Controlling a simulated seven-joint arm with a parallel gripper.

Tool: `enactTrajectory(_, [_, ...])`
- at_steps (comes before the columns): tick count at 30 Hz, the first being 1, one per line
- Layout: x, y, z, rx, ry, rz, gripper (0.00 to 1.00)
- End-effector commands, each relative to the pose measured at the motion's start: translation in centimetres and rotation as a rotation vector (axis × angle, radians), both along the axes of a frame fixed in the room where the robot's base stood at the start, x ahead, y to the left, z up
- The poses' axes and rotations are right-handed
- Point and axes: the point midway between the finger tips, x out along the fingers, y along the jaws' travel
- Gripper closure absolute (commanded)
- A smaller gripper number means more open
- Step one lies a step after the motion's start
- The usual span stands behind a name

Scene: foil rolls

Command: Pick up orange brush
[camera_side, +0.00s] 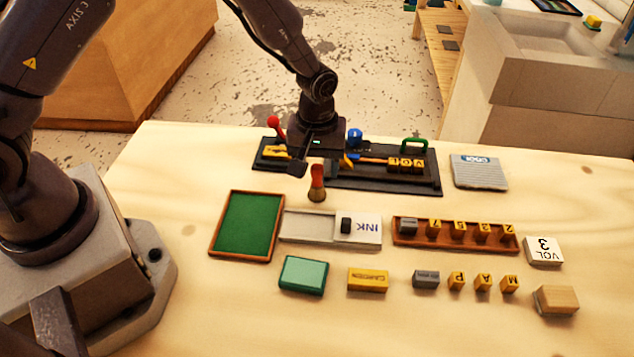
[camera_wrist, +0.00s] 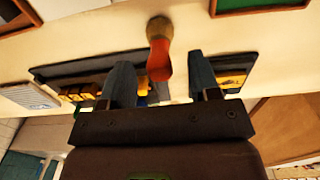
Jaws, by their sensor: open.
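The orange brush (camera_side: 317,184) stands upright on the table, its red-orange handle up and its brown head down, just in front of the black tray (camera_side: 432,183). My gripper (camera_side: 321,164) is open and empty, pointing down above the tray's left part, close behind the brush handle in the side view. In the wrist view, the brush (camera_wrist: 159,48) appears centred between the two fingers of my gripper (camera_wrist: 161,76), with its handle end towards the palm. A gap shows on both sides of the handle. Part of the tray is hidden behind my gripper.
The black tray holds a red knob (camera_side: 273,122), a blue knob (camera_side: 355,136), a green handle (camera_side: 415,146) and yellow letter blocks.

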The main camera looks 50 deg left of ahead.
Motion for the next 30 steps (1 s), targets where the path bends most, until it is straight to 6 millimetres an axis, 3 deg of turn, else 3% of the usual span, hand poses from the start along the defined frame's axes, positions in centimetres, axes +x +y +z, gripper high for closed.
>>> enactTrajectory(3, [-0.02,0.00,-1.07,0.000,0.001,0.000,0.44])
enactTrajectory(10, [0.04,-0.01,-1.17,0.000,-0.001,-0.001,0.44])
enactTrajectory(17, [0.03,-0.01,-1.15,0.000,-0.001,0.000,0.94])
enactTrajectory(18, [0.03,-0.01,-1.14,0.000,-0.001,0.000,0.97])
enactTrajectory(30, [0.07,-0.03,-0.42,-0.001,-0.002,0.000,0.97])
